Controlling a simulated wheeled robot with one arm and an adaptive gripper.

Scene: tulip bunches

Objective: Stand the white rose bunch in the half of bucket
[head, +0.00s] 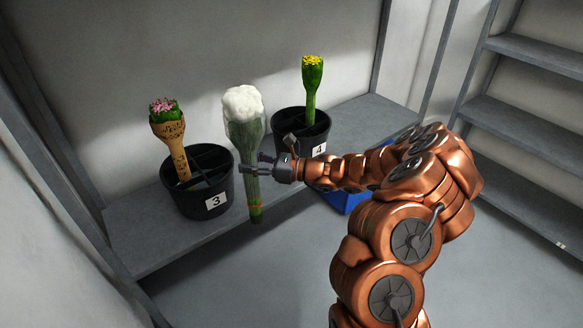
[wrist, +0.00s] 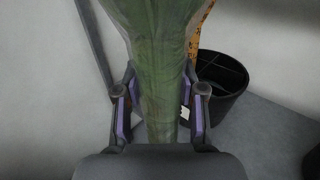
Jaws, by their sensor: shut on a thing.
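The white rose bunch (head: 243,104) is upright in the head view, with a white bloom on top and a wrapped green stem tied with an orange band. My gripper (head: 262,168) is shut on its stem. In the wrist view the green stem (wrist: 160,60) stands between the fingers of my gripper (wrist: 160,112). The bunch is in front of the gap between bucket 3 (head: 213,205) and bucket 4 (head: 318,146). Bucket 3 is black with dividers and holds a pink bunch (head: 166,125) in brown wrap. Bucket 4 holds a yellow bunch (head: 312,76).
The buckets stand on a grey shelf (head: 140,238). A blue crate (head: 345,203) is partly hidden behind my arm. Metal shelving (head: 520,110) stands at the right. A black bucket (wrist: 224,84) shows right of the stem in the wrist view.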

